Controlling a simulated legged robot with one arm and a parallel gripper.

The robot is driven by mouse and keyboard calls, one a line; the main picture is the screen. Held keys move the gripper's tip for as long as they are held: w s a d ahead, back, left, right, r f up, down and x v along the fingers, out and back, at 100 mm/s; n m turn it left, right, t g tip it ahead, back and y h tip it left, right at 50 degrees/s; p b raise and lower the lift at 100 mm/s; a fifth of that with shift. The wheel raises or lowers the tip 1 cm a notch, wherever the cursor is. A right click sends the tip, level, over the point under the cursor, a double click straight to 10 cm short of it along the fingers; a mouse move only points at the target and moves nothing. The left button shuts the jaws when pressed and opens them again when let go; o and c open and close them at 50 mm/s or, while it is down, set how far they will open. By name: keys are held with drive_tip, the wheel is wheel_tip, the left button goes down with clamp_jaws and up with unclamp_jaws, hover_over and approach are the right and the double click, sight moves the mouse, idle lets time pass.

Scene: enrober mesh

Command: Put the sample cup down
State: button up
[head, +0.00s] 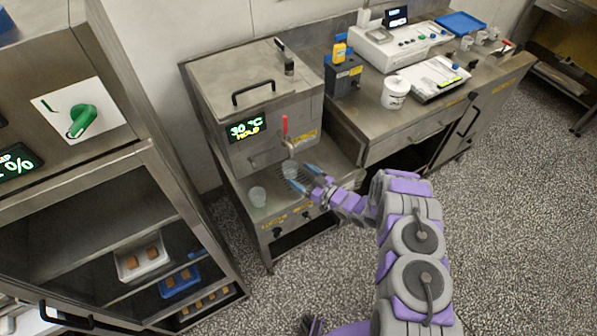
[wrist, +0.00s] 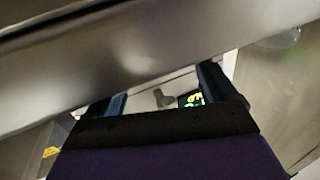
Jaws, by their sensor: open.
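A small clear cup (head: 290,168) is under the red-handled tap (head: 287,136) of the steel tank, by the drip grate. A second clear cup (head: 258,196) stands upright on the steel shelf, left of the grate. I cannot tell which is the sample cup. My gripper (head: 304,178) is open, its blue fingers pointing at the cup under the tap; whether they touch it is unclear. In the wrist view the open fingers (wrist: 162,92) show no cup between them. Part of a clear rounded object (wrist: 280,38) shows at upper right.
The steel tank (head: 250,95) with a lit display rises behind the shelf (head: 270,213). A counter (head: 375,125) at right holds a white tub (head: 395,92) and instruments. An open cabinet (head: 95,225) with trays stands at left. The shelf's front left has free room.

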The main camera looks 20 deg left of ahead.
drive_tip(key=p+v, duration=0.1)
drive_tip(key=v, duration=0.8)
drive_tip(key=shift+p, duration=0.4)
drive_tip(key=shift+d, duration=0.15)
drive_tip(key=shift+s+d, duration=0.1)
drive_tip(key=shift+d, duration=0.2)
